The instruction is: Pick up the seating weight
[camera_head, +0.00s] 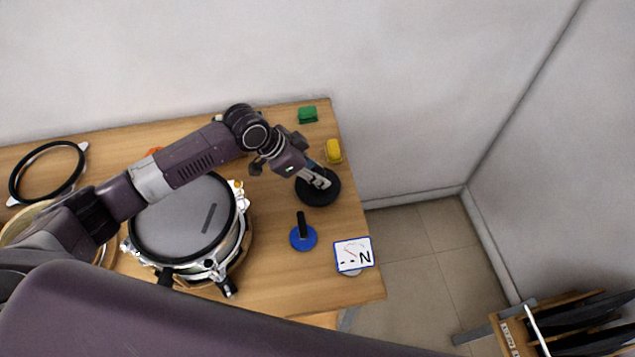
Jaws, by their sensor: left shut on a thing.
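The seating weight (322,197) looks like a black round disc near the right side of the wooden table. My left gripper (317,181) reaches in from the left over it and is shut on its upper middle part. The fingers hide the part they hold. I cannot tell whether the disc rests on the table or is just above it. My right gripper is not in view.
A drum (175,222) with a grey mesh head stands left of the weight. A blue disc with a black handle (303,239), a gauge card (354,254), a yellow block (334,151) and a green block (307,114) are nearby. A black hoop (75,178) lies far left.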

